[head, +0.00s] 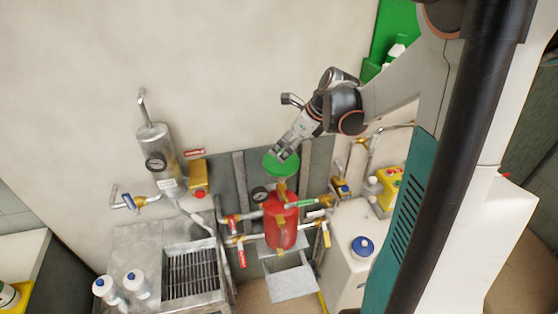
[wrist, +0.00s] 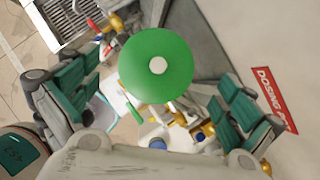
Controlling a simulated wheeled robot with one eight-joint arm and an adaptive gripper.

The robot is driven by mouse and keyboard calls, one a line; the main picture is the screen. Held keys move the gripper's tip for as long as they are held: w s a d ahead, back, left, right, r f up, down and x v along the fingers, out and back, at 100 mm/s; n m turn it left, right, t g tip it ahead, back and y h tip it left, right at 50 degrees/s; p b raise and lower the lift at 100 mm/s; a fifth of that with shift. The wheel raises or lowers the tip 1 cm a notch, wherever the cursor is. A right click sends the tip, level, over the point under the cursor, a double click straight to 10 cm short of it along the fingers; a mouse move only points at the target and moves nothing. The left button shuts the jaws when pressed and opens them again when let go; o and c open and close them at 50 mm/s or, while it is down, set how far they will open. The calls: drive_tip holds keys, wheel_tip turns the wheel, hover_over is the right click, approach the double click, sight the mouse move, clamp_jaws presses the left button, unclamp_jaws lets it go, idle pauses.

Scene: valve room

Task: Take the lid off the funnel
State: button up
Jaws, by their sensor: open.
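The green round lid (wrist: 150,88) with a pale knob (wrist: 158,66) at its centre lies in the upper middle of the wrist view, seen from above. In the head view the green disc (head: 285,167) sits on top of the red vessel (head: 280,222). The funnel's body under the lid is mostly hidden. My gripper (head: 280,154) is just above the lid and overlaps its upper left part in the head view. In the wrist view its teal-padded fingers are spread wide on either side of the lid. The jaws are open and empty; I cannot tell the exact gap to the knob.
Pipes and yellow valves surround the red vessel. A steel sink (head: 191,270) and white bottles (head: 137,284) are at lower left. A blue-capped container (head: 362,247) stands at right. A red-and-white dosing sign (wrist: 273,98) is on the wall close to the right finger in view.

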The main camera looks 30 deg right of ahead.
drive_tip(key=shift+s+d+f+x, duration=0.1)
drive_tip(key=shift+s+x, duration=0.05)
drive_tip(key=shift+x, duration=1.45)
drive_tip(key=shift+s+d+f+x, duration=0.1)
drive_tip(key=shift+s+x, duration=0.05)
drive_tip(key=shift+x, duration=1.45)
drive_tip(key=c, duration=0.7)
